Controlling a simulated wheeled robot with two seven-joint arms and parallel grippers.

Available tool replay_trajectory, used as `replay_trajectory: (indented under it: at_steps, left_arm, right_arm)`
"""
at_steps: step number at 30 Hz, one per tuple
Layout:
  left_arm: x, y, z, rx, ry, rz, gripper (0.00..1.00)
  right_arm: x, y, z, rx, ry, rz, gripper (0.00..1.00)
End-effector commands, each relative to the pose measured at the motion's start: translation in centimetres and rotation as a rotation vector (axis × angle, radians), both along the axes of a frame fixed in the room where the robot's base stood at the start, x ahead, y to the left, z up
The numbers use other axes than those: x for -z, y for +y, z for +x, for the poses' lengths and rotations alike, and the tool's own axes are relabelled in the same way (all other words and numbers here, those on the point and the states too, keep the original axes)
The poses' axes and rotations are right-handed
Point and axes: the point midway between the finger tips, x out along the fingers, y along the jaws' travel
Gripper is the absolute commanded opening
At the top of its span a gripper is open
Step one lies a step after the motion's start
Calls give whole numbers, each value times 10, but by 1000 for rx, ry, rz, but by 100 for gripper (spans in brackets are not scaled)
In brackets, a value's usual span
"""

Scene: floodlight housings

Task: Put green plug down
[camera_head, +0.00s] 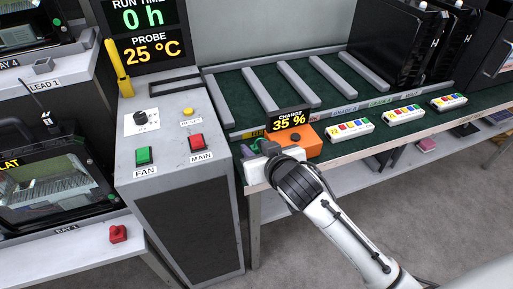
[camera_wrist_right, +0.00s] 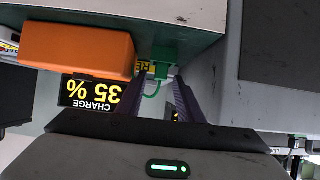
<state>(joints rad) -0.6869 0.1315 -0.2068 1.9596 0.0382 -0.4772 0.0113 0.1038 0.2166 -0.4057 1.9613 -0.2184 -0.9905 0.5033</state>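The green plug (camera_wrist_right: 163,54) shows in the right wrist view, level with my fingertips, with a thin green cable looping below it. In the head view only a bit of green (camera_head: 254,146) shows beside my gripper, by the bench's front left corner. My right gripper (camera_head: 262,148) is there too, left of the orange box (camera_head: 305,141). In the right wrist view its two dark fingers (camera_wrist_right: 160,77) stand apart, one on each side of the plug. I cannot tell whether they touch it. My left gripper is not in view.
A charge display (camera_head: 289,120) reading 35 % stands by the orange box. White blocks with coloured buttons (camera_head: 350,129) line the bench front to the right. A grey console (camera_head: 170,125) with FAN and MAIN buttons stands close on the left. Green slots (camera_head: 285,85) lie behind.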

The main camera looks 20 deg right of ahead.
Motion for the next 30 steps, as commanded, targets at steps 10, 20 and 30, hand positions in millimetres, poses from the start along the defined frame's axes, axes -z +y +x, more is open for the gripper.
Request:
replay_trajectory:
  at_steps: [10, 20, 30]
  left_arm:
    - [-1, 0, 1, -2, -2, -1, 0]
    - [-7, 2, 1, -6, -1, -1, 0]
    - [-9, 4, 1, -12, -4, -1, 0]
  right_arm:
    - [-3, 0, -4, -1, -1, 1, 33]
    - [-32, -2, -57, -1, 0, 3, 33]
    - [-56, -4, -101, 0, 0, 1, 33]
